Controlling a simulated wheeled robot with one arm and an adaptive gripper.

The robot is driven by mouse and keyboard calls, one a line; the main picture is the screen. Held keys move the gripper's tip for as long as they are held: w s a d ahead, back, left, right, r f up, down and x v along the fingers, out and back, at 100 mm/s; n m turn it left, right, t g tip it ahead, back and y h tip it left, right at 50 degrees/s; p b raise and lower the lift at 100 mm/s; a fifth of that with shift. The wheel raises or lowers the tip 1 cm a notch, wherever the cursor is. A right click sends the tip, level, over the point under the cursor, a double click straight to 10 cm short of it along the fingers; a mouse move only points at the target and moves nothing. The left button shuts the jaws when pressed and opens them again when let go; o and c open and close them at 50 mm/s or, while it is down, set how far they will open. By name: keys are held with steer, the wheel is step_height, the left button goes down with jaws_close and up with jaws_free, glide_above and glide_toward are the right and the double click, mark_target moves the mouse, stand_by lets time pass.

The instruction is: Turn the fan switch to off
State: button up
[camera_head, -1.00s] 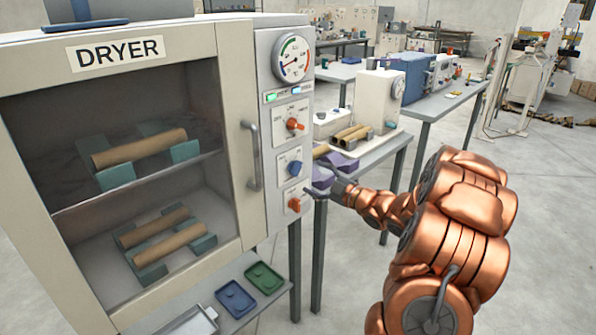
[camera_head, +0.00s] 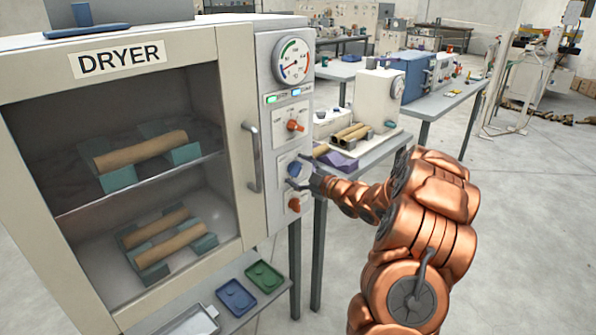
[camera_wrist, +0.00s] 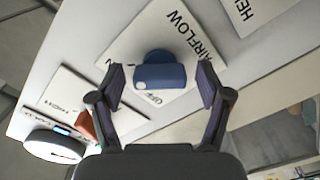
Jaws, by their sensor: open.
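The dryer (camera_head: 232,60) has a control panel on its right side. A blue knob (camera_head: 294,169) sits mid-panel; in the wrist view this knob (camera_wrist: 160,72) is on a white plate (camera_wrist: 138,38) lettered AIRFLOW, with OFF partly showing beside the knob. My gripper (camera_head: 302,181) is at the panel by the blue knob. In the wrist view my open gripper (camera_wrist: 160,86) has one finger on each side of the knob, with gaps on both sides. I cannot tell the knob's setting, since the fingers and knob hide part of the plate.
An orange knob (camera_head: 294,125) is above and another orange knob (camera_head: 294,204) is below, close to my gripper. The dryer's door handle (camera_head: 252,156) stands out left of the panel. A dial gauge (camera_head: 292,61) is at the top. A table (camera_head: 385,150) stands behind.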

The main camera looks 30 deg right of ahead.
steer(key=c, duration=1.2)
steer(key=shift+o, duration=0.2)
steer(key=shift+f, duration=0.1)
